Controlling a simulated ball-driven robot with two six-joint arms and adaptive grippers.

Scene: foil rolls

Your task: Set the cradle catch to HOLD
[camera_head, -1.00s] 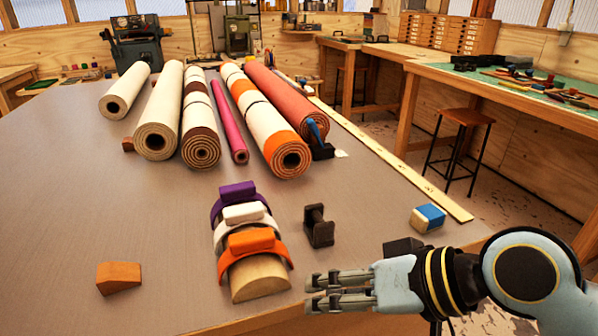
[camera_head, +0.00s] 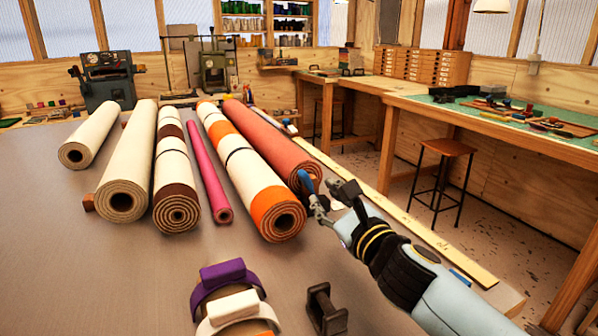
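The cradle catch seems to be the small blue lever (camera_head: 306,181) at the front end of the rust-red roll (camera_head: 275,140), on the right side of the row of rolls. Its black base, seen earlier, is now mostly hidden behind my gripper. My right gripper (camera_head: 326,196) is at the lever, just to its right and in front. Its fingers look spread apart, with a gap between them. I cannot tell whether a finger touches the lever. The lever leans slightly. No HOLD marking is legible. My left gripper is not in view.
Several rolls lie side by side, including an orange-and-white one (camera_head: 250,180) close to the lever. A dark spool-like stand (camera_head: 325,310) and purple (camera_head: 222,275) and white saddles (camera_head: 232,305) sit at the front. A pale wooden strip (camera_head: 430,233) runs along the table's right edge.

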